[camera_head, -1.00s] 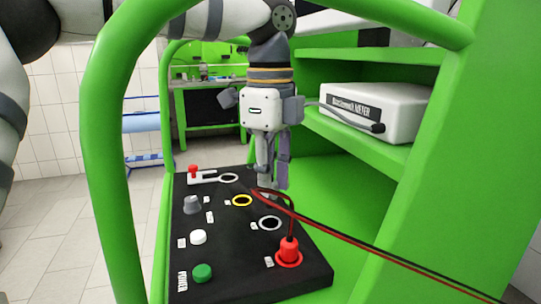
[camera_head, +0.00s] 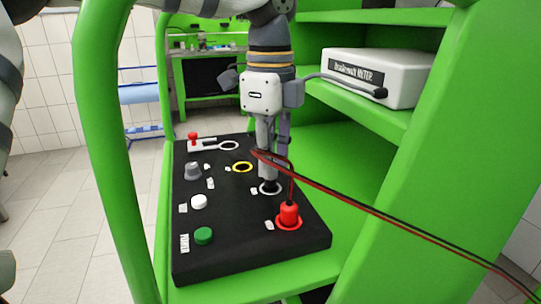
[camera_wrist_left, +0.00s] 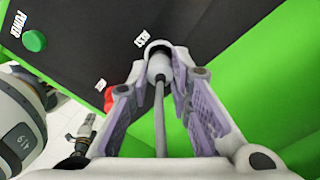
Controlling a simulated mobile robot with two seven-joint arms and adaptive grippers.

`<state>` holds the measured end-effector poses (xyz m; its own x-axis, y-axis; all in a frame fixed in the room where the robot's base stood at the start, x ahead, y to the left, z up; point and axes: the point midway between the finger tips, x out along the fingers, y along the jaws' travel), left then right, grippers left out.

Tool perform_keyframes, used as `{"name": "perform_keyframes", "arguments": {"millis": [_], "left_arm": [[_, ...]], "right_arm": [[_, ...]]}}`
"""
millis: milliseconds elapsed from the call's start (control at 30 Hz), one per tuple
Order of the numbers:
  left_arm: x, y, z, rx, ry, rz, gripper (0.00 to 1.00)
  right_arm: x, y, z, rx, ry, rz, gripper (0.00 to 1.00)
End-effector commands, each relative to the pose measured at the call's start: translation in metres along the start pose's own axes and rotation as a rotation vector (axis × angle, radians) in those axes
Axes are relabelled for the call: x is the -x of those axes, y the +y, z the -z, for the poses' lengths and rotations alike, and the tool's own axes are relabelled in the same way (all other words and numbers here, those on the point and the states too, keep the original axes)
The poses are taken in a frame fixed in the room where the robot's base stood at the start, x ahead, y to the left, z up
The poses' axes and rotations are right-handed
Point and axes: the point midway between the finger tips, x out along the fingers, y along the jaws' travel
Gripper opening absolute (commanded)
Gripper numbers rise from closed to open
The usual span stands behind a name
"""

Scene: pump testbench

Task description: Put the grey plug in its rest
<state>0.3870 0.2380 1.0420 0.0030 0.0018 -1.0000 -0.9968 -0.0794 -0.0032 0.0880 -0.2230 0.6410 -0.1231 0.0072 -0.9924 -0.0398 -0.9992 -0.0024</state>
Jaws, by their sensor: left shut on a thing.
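The grey plug (camera_wrist_left: 158,66) is between the fingers of my left gripper, and its grey cable runs back towards the camera in the left wrist view. My left gripper (camera_head: 270,166) is shut on it and points down over the black panel (camera_head: 225,250). The plug's lower end (camera_head: 269,186) is at the white-ringed socket (camera_head: 278,190), which also shows as a pale rim in the left wrist view (camera_wrist_left: 148,45). The plug looks upright and in line with the ring; how deep it sits is hidden. My right gripper is not in view.
A red plug (camera_head: 289,214) stands in a red ring just in front, its cable passing close to my gripper. A yellow ring (camera_head: 242,167), another white ring (camera_head: 228,145), knobs and buttons share the panel. Green frame bars and a shelf with a white meter (camera_head: 375,75) surround it.

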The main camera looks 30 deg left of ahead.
Motion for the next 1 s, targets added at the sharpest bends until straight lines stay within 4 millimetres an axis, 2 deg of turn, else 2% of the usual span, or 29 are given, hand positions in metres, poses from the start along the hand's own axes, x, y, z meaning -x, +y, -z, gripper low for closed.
{"name": "perform_keyframes", "arguments": {"millis": [467, 1000], "left_arm": [[0.0, 0.0, 0.0, -0.001, 0.0, 0.0, 0.0], [-0.01, 0.0, 0.0, 0.0, -0.001, -0.001, 0.0]], "right_arm": [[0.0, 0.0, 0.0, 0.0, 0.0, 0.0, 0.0], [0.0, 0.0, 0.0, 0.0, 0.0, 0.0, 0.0]]}}
